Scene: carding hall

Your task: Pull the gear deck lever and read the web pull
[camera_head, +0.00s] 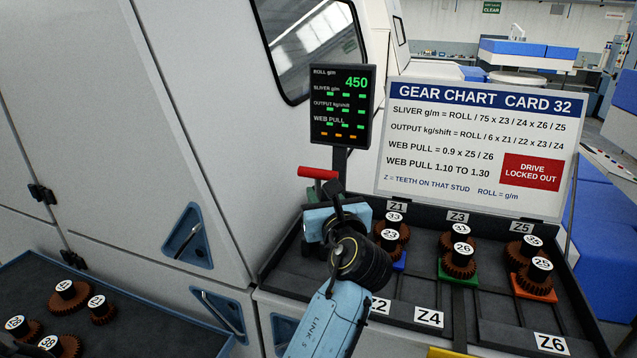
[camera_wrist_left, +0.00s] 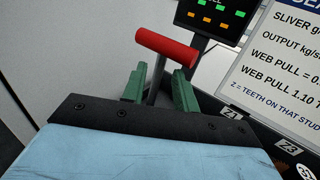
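The gear deck lever's red T-handle (camera_head: 318,173) stands on a dark stem at the left end of the deck; it also shows in the left wrist view (camera_wrist_left: 166,47). My left gripper (camera_head: 328,192) is just below the handle. In the left wrist view its green fingers (camera_wrist_left: 158,88) stand apart on either side of the stem, with gaps showing, so it is open around the lever. My right gripper is not in view.
The gear deck (camera_head: 487,306) holds brown gears with numbered hubs on coloured bases. Behind it stands the gear chart card (camera_head: 470,190) with a red "drive locked out" label (camera_head: 532,172). A dark tray (camera_head: 150,325) with loose gears lies at lower left, beside the white machine panel (camera_head: 100,170).

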